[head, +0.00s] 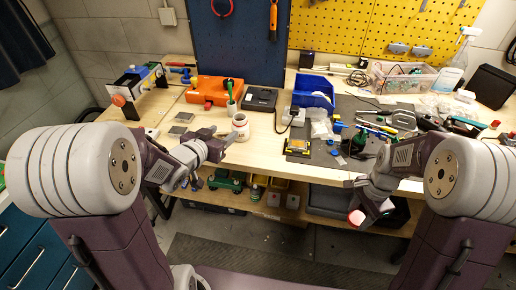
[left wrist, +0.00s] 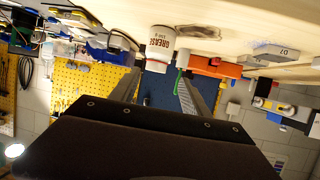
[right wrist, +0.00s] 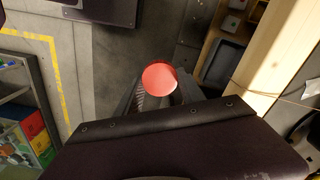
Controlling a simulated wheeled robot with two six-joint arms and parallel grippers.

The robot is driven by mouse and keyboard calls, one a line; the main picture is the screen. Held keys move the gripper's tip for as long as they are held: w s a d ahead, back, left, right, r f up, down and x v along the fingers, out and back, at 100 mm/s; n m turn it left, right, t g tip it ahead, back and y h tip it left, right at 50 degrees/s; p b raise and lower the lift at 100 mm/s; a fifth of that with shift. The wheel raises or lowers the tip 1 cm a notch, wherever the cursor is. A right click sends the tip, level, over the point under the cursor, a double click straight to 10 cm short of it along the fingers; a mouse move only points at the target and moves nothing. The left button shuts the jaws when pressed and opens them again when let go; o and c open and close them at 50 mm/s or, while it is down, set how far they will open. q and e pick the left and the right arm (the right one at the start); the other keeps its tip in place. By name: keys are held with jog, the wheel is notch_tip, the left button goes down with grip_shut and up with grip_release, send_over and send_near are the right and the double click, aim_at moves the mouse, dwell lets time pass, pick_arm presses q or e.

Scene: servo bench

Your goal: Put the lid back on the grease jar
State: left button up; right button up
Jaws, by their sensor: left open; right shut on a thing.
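The white grease jar (head: 241,128) stands upright on the bench, with no lid on its top. In the left wrist view the jar (left wrist: 160,48), labelled GREASE, appears upside down ahead of my finger gap. My left gripper (head: 228,138) is open and empty, just in front of the jar; I cannot tell whether a finger touches it. My right gripper (head: 366,207) is shut on the red lid (head: 356,217), out in front of the bench edge and well right of the jar. The lid's round red face (right wrist: 160,78) shows between the fingers in the right wrist view.
An orange case (head: 205,91), a green-handled tool (head: 230,92) and a black device (head: 259,99) stand behind the jar. Bare wood lies between jar and mat.

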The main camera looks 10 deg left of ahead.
aim_at(237, 122)
pick_arm(q)
jog(key=shift+t+h, duration=0.3)
jog(key=shift+t, duration=0.1)
jog(key=x, duration=0.4)
jog(key=b+x, duration=0.1)
jog(key=x, duration=0.1)
jog(key=shift+d, duration=0.25)
jog(key=shift+w, duration=0.45)
jog(key=x, duration=0.5)
jog(key=shift+w+f, duration=0.1)
jog(key=shift+w, duration=0.15)
jog(key=shift+s, duration=0.1)
